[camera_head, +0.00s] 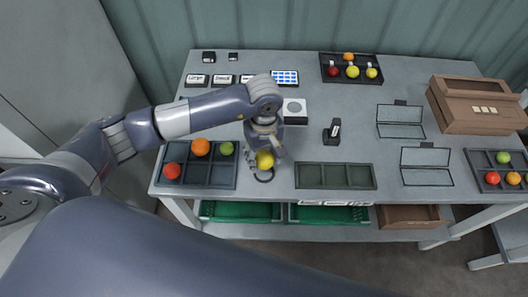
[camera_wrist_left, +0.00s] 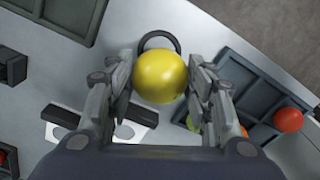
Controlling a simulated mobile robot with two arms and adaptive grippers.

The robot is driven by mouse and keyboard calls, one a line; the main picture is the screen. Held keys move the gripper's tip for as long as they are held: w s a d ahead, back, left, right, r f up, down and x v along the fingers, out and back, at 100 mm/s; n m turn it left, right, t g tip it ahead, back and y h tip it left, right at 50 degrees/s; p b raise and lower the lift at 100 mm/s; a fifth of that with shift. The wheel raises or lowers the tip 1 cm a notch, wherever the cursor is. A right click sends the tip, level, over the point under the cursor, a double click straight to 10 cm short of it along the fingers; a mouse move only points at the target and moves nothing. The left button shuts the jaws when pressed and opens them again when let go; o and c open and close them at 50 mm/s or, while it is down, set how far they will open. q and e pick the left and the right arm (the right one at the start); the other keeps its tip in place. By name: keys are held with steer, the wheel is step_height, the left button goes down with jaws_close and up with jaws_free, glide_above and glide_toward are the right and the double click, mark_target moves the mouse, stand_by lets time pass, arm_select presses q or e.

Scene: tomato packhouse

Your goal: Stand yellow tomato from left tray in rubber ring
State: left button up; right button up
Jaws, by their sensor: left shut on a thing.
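The yellow tomato (camera_head: 265,160) is between the fingers of my left gripper (camera_head: 264,153), which is shut on it. In the left wrist view the yellow tomato (camera_wrist_left: 160,77) fills the space between the fingertips of the left gripper (camera_wrist_left: 160,88). The dark rubber ring (camera_head: 264,175) lies on the table just below the tomato in the head view. The ring (camera_wrist_left: 160,36) shows partly behind the tomato in the wrist view; whether they touch I cannot tell. The left tray (camera_head: 208,184) holds a red, an orange and a green tomato. My right gripper is not in view.
An empty dark tray (camera_head: 335,188) lies right of the ring. A white scale-like box (camera_head: 295,118) and a small black stand (camera_head: 332,133) are behind. A back tray (camera_head: 350,57), a right tray (camera_head: 484,188) and a brown box (camera_head: 478,127) stand farther off.

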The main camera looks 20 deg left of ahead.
arm_select(q)
steer(key=shift+f+b, duration=0.75)
steer(key=shift+f, duration=1.05)
steer(key=shift+f+b, duration=0.55)
steer(key=shift+b, duration=0.15)
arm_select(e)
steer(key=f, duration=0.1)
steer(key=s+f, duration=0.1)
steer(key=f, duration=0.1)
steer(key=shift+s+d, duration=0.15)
arm_select(q)
steer(key=shift+f+b, duration=0.55)
steer(key=shift+b, duration=0.15)
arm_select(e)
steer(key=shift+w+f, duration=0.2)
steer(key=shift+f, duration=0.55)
arm_select(q)
steer(key=o, duration=0.8)
